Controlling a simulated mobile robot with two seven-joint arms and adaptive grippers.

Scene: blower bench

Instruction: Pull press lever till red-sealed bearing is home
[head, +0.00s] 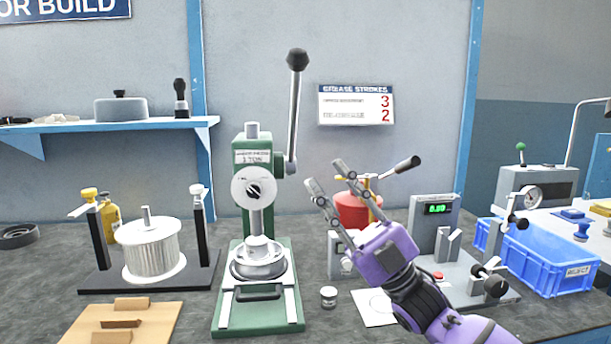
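The green arbor press (252,155) stands left of centre. Its press lever (294,115) points nearly straight up, with a black knob (297,60) on top. The ram (258,218) reaches down to a silver round part (258,248) on the press bed; I cannot tell whether they touch. No red seal shows there, so I cannot pick out the red-sealed bearing. My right gripper (326,175) is purple, with its two fingers apart and nothing between them. It is right of the press, below and right of the lever knob, not touching the lever. My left gripper is not in view.
A red grease pot (352,210) with a handle stands behind my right gripper. A fan rotor (150,248) sits in a stand at left, a wooden block tray (125,320) before it. A small metal cup (328,296) is right of the press. A blue crate (545,262) is at right.

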